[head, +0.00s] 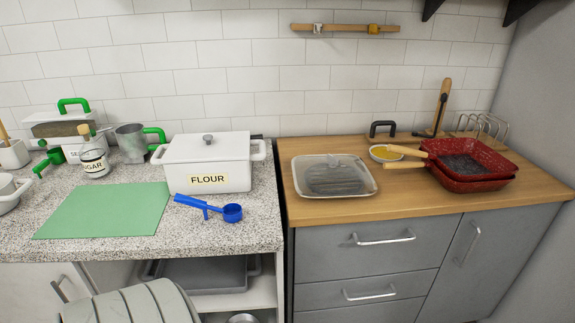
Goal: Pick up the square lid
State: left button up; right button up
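A squarish, rounded-corner piece with a pale rim (300,185) lies on the wooden counter, left of the red pans. It looks like a clear square lid or shallow dish, with a dark ribbed shape in or under its middle. I cannot tell which it is. A white pot marked FLOUR (208,162) stands on the speckled counter to its left, with a white lid and grey knob (208,138) on top. Neither of my grippers is in view.
Two stacked red pans (470,165) have wooden handles pointing left, near a small yellow-filled bowl (386,153). A blue scoop (232,212) and green mat (105,210) lie on the left counter. The wooden counter's front strip (400,209) is clear.

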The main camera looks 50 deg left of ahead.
aim_at(314, 178)
jog(key=u, duration=1.3)
